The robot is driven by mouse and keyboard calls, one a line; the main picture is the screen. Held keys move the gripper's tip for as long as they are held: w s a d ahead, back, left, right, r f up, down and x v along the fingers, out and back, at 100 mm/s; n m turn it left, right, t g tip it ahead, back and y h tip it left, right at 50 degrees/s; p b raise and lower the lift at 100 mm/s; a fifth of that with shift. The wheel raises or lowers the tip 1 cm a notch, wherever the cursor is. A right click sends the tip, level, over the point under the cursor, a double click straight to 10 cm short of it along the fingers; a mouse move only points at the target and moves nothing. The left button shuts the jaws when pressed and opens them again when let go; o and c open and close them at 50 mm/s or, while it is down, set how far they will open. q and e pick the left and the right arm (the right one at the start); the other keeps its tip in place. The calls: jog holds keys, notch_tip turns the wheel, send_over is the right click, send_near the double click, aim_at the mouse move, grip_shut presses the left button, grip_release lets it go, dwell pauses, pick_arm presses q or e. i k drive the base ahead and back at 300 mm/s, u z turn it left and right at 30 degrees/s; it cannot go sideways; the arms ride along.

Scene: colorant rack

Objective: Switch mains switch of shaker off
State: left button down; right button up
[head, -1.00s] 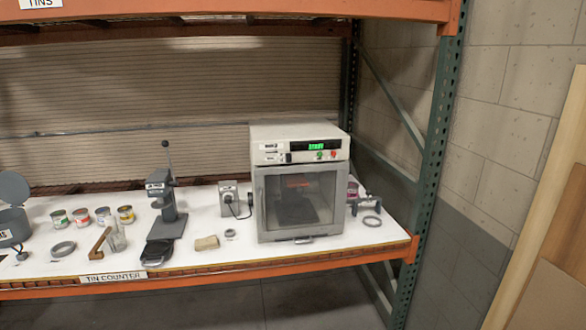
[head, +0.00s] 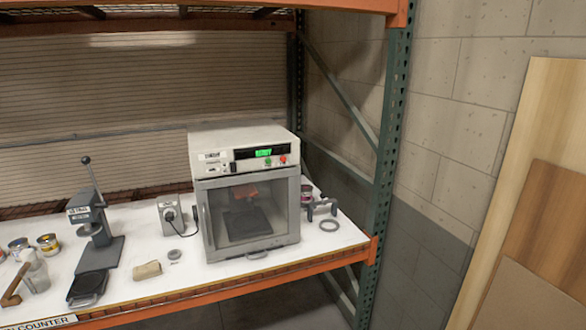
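The shaker (head: 246,190) is a white and grey box with a glass door, standing on the white counter shelf. Its door is shut, and a dark platform shows inside. The top front panel has a lit green display (head: 264,152), a green and a red button (head: 283,159), and a small dark switch (head: 233,167) at the panel's left part. Whether that switch is the mains switch, and its position, is too small to tell. Neither of my grippers is in view.
Left of the shaker are a grey socket box (head: 170,214) with a cable, a tan block (head: 147,270) and a lever press (head: 92,240). A green rack post (head: 388,150) stands at right. Wooden boards lean against the wall.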

aim_at(233, 165)
jog(key=z, duration=0.25)
jog(key=i, duration=1.2)
jog(key=u, duration=0.45)
